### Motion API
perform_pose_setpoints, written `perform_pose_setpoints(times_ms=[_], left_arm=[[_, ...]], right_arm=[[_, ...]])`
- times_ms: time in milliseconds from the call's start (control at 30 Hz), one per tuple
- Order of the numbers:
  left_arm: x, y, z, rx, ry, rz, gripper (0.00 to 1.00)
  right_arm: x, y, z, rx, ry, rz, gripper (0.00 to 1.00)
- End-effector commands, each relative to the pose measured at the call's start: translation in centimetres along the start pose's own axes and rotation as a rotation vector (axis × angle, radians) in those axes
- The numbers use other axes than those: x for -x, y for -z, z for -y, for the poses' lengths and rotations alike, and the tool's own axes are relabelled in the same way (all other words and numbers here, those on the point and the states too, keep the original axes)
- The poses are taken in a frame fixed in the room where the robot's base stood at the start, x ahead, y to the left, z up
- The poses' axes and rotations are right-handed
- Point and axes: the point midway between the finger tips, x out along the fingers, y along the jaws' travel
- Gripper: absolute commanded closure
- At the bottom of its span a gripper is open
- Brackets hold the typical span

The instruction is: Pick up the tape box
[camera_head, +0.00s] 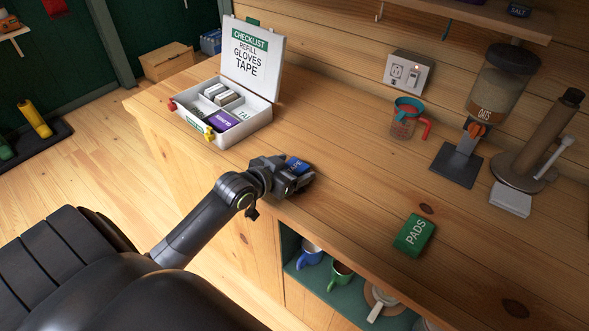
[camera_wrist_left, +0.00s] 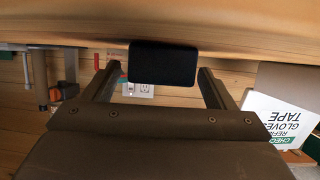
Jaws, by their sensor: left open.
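A small blue box (camera_head: 297,165) with white lettering, apparently the tape box, is on the wooden counter near its front edge. My gripper partly hides it and its label in the head view. My left gripper (camera_head: 294,180) is right at this box, low over the counter. In the left wrist view the box shows as a dark block (camera_wrist_left: 162,63) between the open fingers (camera_wrist_left: 157,72), with a gap visible on each side. My right gripper is not in view.
An open white checklist case (camera_head: 262,119) with small boxes inside stands left of the gripper. A green PADS box (camera_head: 414,235) lies to the right. A glass jug (camera_head: 404,120), an oats dispenser (camera_head: 497,78) and an outlet (camera_head: 408,73) are farther back. An open shelf (camera_head: 292,268) holds mugs below.

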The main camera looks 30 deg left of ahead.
Motion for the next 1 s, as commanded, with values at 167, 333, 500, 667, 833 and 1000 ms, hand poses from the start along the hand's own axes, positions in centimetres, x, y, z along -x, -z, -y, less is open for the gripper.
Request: perform_pose_setpoints(times_ms=[167,333,500,667,833,1000], left_arm=[[-2.2,0.2,0.0,0.002,-0.001,-0.001,0.22],[-2.9,0.1,0.0,0.000,-0.001,0.000,0.22],[-2.9,0.1,0.0,0.000,-0.001,0.000,0.22],[-2.9,0.1,0.0,0.000,-0.001,0.000,0.41],[-2.9,0.1,0.0,0.000,0.000,0.000,0.64],[-2.9,0.1,0.0,0.000,0.000,-0.001,0.70]], right_arm=[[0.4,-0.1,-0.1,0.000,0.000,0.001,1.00],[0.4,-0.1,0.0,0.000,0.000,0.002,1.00],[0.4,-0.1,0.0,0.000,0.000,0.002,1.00],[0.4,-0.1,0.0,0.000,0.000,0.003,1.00],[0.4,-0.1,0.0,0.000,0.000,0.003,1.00],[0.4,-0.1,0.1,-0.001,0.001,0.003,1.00]])
